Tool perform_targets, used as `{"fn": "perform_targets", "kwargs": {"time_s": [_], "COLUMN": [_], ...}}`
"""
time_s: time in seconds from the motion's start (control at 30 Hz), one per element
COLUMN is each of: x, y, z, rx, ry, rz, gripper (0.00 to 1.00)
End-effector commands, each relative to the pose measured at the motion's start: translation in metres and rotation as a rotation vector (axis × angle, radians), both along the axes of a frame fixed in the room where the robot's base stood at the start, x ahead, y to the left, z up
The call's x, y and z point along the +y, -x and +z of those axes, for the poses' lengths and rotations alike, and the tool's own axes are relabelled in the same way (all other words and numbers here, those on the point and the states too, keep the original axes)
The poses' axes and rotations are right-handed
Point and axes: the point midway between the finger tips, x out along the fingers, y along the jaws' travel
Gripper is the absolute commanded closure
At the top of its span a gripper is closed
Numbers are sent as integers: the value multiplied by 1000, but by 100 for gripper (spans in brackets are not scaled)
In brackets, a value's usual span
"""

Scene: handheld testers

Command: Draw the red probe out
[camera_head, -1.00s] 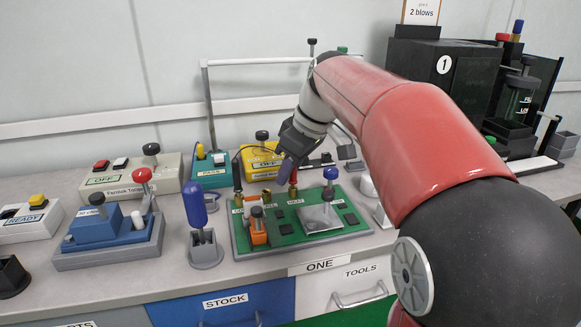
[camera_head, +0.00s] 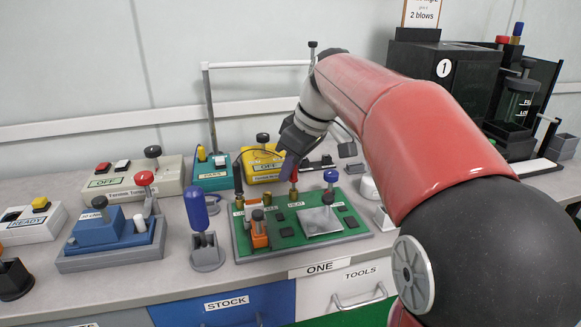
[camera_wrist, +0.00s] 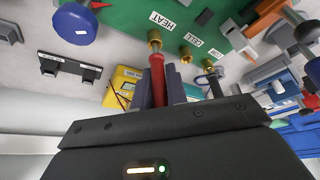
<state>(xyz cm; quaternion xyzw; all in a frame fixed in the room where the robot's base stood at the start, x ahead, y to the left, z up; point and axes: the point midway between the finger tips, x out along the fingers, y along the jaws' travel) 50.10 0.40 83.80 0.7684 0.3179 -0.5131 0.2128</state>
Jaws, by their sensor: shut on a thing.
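The red probe (camera_wrist: 157,75) stands at the brass socket (camera_wrist: 154,38) by the HEAT label in the wrist view, its lower end meeting the socket. How deep it sits cannot be told. My gripper (camera_wrist: 160,82) is shut on the probe, with a grey finger on each side of its red body. In the head view, the probe's red lower part (camera_head: 293,185) shows below my gripper (camera_head: 291,167), at the back of the green board (camera_head: 243,246). The fingers hide its upper part there.
Brass sockets by the CELL label (camera_wrist: 185,51) and farther right stand close by. A dark probe (camera_head: 238,180) stands at the board's left. The blue-knobbed post (camera_head: 331,176) rises on the right. A yellow box (camera_head: 262,165) sits behind, with the tall blue-handled tool (camera_head: 196,208) at left.

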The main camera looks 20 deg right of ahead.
Motion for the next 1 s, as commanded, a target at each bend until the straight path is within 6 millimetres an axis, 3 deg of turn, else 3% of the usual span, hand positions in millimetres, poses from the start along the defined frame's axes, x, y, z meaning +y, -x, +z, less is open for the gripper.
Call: {"fn": "perform_targets", "kwargs": {"time_s": [1.0], "x": [0], "y": [0], "z": [36], "rx": [2], "ry": [0], "rz": [-1], "gripper": [100]}}
